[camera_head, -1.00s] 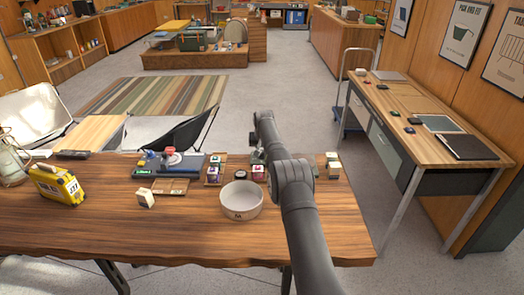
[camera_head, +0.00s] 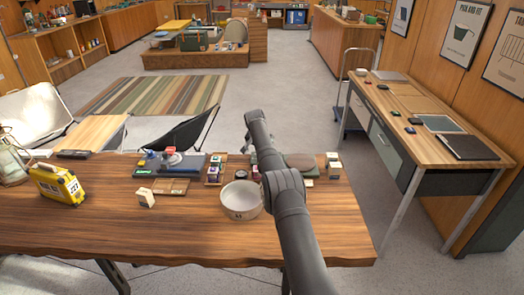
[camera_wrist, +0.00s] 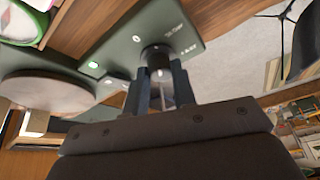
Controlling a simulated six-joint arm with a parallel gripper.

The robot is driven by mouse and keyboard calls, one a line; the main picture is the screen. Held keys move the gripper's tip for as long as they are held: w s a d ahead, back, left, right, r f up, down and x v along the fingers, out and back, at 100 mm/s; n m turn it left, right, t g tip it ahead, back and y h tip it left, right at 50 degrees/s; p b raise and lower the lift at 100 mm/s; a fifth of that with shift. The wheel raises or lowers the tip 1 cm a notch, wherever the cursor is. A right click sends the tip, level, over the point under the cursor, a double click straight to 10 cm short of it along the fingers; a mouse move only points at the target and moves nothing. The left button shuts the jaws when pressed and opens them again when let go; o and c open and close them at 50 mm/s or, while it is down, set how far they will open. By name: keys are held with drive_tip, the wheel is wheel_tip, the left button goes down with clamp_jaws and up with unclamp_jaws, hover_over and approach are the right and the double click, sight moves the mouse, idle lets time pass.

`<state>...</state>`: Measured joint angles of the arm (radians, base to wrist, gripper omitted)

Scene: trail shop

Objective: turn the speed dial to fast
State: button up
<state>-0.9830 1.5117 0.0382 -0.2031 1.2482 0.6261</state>
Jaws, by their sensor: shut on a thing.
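The speed dial (camera_wrist: 157,52) is a small black knob on a dark green panel (camera_wrist: 105,50) in the wrist view. My gripper (camera_wrist: 158,82) is shut on the dial, one finger on each side. Pale lettering (camera_wrist: 183,49) lies to the right of the dial, too small to read surely. A lit green lamp (camera_wrist: 93,65) and a grey round platter (camera_wrist: 45,90) are to the left. I cannot tell which mark the dial points to. In the head view, my arm hides the gripper and dial.
A white bowl (camera_head: 241,201) stands on the wooden table (camera_head: 190,230), partly behind my arm. Small boxes (camera_head: 214,170) stand left of the arm, and more (camera_head: 333,166) on its right. A yellow case (camera_head: 58,184) is at far left. The table's front middle is clear.

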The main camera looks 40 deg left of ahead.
drive_tip(key=o, duration=1)
drive_tip(key=shift+s+r, duration=0.1)
drive_tip(key=shift+r, duration=0.05)
drive_tip(key=v, duration=1.7)
drive_tip(key=shift+d, duration=0.1)
